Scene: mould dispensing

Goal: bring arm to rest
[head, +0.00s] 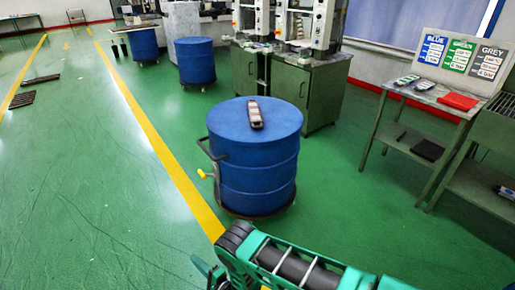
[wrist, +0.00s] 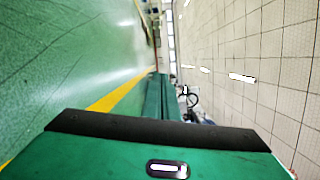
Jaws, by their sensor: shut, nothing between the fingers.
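My green arm crosses the bottom of the head view, bent, with dark rounded sections. In the wrist view my gripper (wrist: 162,78) shows as narrow green fingers close together beyond a broad green housing with a black edge. It is shut, with nothing held. It points into open air, with floor on the picture's left and ceiling tiles on the right. No object touches it there.
A blue drum (head: 252,160) with a side handle stands just beyond my arm, a dark handheld device (head: 255,114) on its lid. Green cabinets (head: 306,86) stand behind. A table (head: 428,95) with a red item (head: 457,101) is at right. Floor left of the yellow line is mostly clear.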

